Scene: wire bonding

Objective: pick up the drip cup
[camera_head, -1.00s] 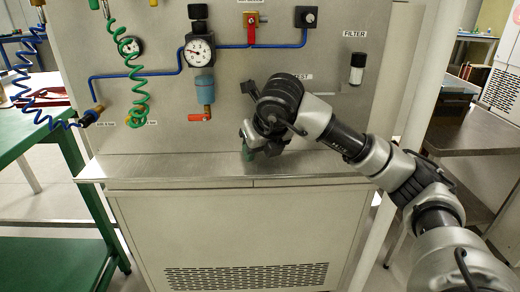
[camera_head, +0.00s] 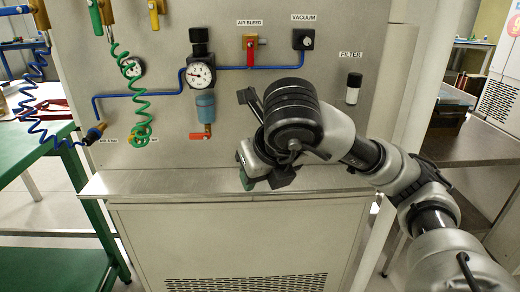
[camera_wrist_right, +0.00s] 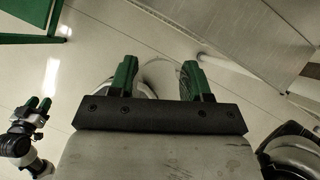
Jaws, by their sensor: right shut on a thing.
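My right gripper (camera_wrist_right: 160,80) is shut on a pale, rounded thing (camera_wrist_right: 159,72), which I take to be the drip cup; it shows between the green fingers in the right wrist view. In the head view my right gripper (camera_head: 245,178) is in front of the panel, near the steel ledge. Its wrist hides most of it there, and the cup cannot be made out. My left gripper (camera_wrist_right: 39,103) appears small at the left of the right wrist view, green tips up; its gap is too small to judge. It is not in the head view.
The steel ledge (camera_head: 140,184) juts out below the panel (camera_head: 165,120). The panel carries a gauge (camera_head: 200,75), a blue-bowled regulator (camera_head: 205,107), a red-handled valve (camera_head: 250,50) and a filter (camera_head: 353,88). Coiled hoses hang left, above a green table (camera_head: 30,150).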

